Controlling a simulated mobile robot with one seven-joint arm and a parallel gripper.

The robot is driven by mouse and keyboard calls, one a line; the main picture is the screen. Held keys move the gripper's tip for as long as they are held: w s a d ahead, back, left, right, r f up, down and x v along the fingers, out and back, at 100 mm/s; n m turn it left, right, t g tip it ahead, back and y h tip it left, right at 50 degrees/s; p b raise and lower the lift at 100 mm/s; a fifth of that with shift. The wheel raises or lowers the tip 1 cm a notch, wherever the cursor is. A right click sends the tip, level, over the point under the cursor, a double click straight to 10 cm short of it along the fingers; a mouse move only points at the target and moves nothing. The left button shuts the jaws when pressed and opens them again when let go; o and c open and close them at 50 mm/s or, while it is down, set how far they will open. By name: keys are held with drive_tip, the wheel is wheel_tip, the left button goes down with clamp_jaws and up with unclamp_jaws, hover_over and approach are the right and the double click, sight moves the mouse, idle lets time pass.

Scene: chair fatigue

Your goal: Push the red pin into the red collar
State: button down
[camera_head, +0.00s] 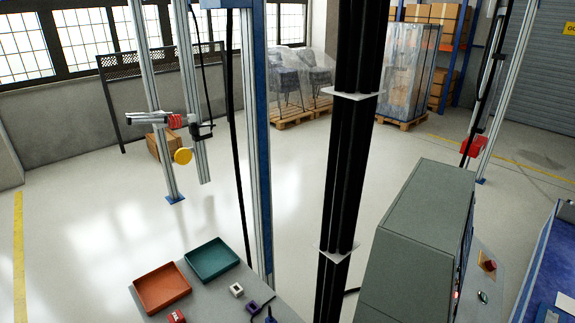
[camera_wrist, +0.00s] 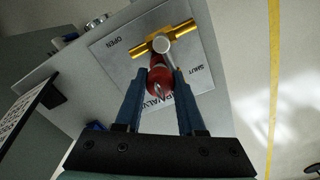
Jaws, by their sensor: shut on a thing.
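My gripper (camera_wrist: 159,76) shows in the wrist view, its two blue fingers closed around a red piece (camera_wrist: 157,80) with a shiny metal tip. It looks like the red pin, but the fingers hide part of it. In the head view a small red block (camera_head: 176,317) is cut by the bottom edge. I cannot tell whether it is the red collar. My gripper is not visible there.
In the head view, a red-orange tray (camera_head: 161,288) and a green tray (camera_head: 212,259) sit on a grey bench, near a white block (camera_head: 237,290) and a purple block (camera_head: 252,307). A grey cabinet (camera_head: 415,240) stands at right. Open floor lies behind.

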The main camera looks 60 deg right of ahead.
drive_tip(key=shift+c, duration=2.2)
unclamp_jaws()
wheel_tip(320, 180, up, 13)
drive_tip(key=shift+b, duration=0.3)
